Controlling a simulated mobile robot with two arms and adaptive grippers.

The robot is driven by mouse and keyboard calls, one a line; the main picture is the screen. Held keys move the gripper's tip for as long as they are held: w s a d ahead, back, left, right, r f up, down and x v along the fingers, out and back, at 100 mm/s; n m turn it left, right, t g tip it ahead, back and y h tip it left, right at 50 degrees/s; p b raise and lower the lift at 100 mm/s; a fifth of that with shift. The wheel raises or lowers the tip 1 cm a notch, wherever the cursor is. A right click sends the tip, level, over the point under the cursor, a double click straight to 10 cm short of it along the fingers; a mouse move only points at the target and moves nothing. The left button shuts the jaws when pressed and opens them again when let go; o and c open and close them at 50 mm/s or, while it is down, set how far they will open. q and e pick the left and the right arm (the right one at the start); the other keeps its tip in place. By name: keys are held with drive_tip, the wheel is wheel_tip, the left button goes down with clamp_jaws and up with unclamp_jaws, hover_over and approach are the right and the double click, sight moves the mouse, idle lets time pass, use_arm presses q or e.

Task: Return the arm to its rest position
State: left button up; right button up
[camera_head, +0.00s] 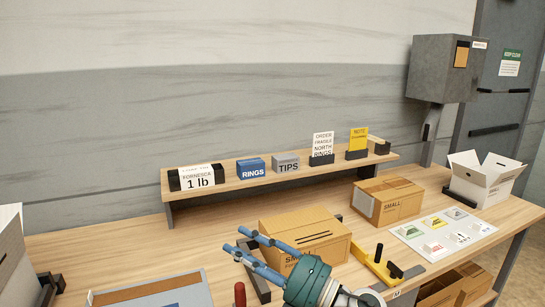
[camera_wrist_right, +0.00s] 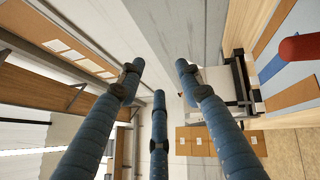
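My right gripper (camera_head: 250,246) reaches in from the bottom of the head view, with a teal body and blue fingers pointing left. In the picture it overlaps the front left part of a cardboard box marked SMALL (camera_head: 305,236); I cannot tell the gap between them. In the right wrist view the three blue fingers of the right gripper (camera_wrist_right: 160,75) are spread apart with nothing between them. Most of my right arm is cut off by the frame. My left gripper is in neither view.
On the workbench (camera_head: 130,255) lie a grey-rimmed tray (camera_head: 197,278), a red handle (camera_head: 240,293), a yellow tool (camera_head: 378,262) and a card sheet (camera_head: 468,238). A raised shelf (camera_head: 225,187) with signs stands behind. An open white box (camera_head: 487,180) is at right.

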drive_tip(key=w+d+f+m+t+h, duration=0.1)
drive_tip(key=d+f+m+t+h, duration=0.25)
drive_tip(key=d+m+h, duration=0.5)
drive_tip(key=w+d+f+m+t+h, duration=0.15)
drive_tip(key=d+m+t+h, duration=0.35)
drive_tip(key=m, duration=0.6)
drive_tip(key=s+d+f+m+g+h, duration=0.25)
drive_tip(key=s+d+f+m, duration=0.2)
drive_tip(key=f, duration=0.35)
drive_tip(key=s+d+f+m+g+h, duration=0.2)
drive_tip(key=s+d+f+m+g, duration=0.1)
drive_tip(key=s+d+f, duration=0.3)
drive_tip(key=s+d+f+m+g, duration=0.15)
drive_tip(key=s+f+g, duration=0.45)
drive_tip(key=s, duration=0.6)
drive_tip(key=s+d+f+m+g, duration=0.1)
drive_tip(key=s+f+m+g, duration=0.2)
drive_tip(key=s+f, duration=0.65)
drive_tip(key=s+f+g, duration=0.1)
drive_tip(key=s+f, duration=0.1)
drive_tip(key=f, duration=1.1)
drive_tip(key=s+f+g, duration=0.1)
drive_tip(key=s+f, duration=0.2)
drive_tip(key=f, duration=0.9)
drive_tip(key=s+d+f, duration=0.3)
drive_tip(key=s+f, duration=1.3)
drive_tip(key=s, duration=0.1)
drive_tip(key=shift+d+n+g, duration=0.15)
drive_tip(key=shift+n+g, duration=0.2)
drive_tip(key=shift+g, duration=0.05)
